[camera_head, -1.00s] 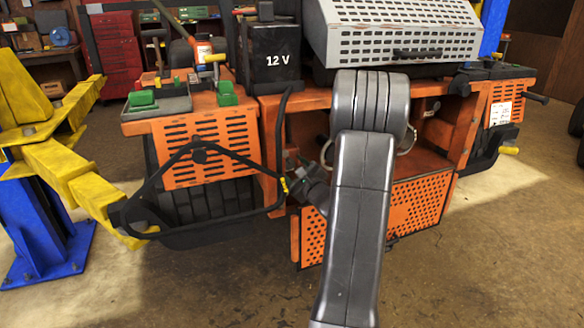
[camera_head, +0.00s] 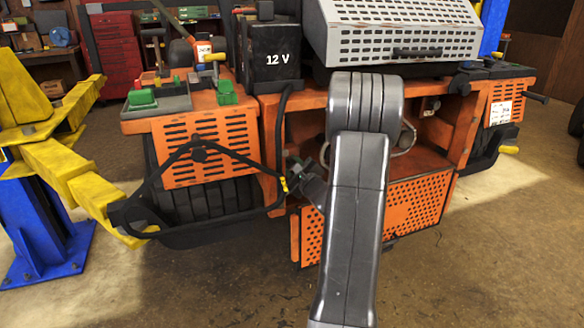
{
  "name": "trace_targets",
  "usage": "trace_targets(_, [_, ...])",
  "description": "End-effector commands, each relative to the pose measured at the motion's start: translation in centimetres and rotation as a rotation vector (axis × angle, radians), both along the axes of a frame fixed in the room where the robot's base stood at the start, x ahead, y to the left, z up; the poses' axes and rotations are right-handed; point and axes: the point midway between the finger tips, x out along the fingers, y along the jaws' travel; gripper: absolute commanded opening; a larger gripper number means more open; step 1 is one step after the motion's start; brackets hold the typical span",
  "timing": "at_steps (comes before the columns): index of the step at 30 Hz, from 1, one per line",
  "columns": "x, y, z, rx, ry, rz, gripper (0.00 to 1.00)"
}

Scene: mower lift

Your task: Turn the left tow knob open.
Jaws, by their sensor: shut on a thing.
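My gripper (camera_head: 299,170) shows just left of my grey arm, against the front of the orange mower. It is small, dark and partly hidden by the arm. Its jaws appear shut on the left tow knob, which sits between them beside the orange upright; the knob itself is too covered to make out, and its turn angle cannot be read.
A black bent bar (camera_head: 235,155) stands close left of my gripper, in front of the slotted orange panel (camera_head: 196,150). A perforated orange panel (camera_head: 405,215) lies below right. A yellow lift arm (camera_head: 75,175) on a blue post (camera_head: 45,235) stands at left. The front floor is clear.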

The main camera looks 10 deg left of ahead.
Motion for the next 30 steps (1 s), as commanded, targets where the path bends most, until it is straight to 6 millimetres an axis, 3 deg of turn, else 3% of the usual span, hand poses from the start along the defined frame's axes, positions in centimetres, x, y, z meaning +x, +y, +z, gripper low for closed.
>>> trace_targets(8, [-0.06, 0.01, -0.64, -0.108, -0.076, 0.000, 0.09])
trace_targets(30, [-0.11, 0.10, -0.51, -0.656, -0.446, 0.000, 0.09])
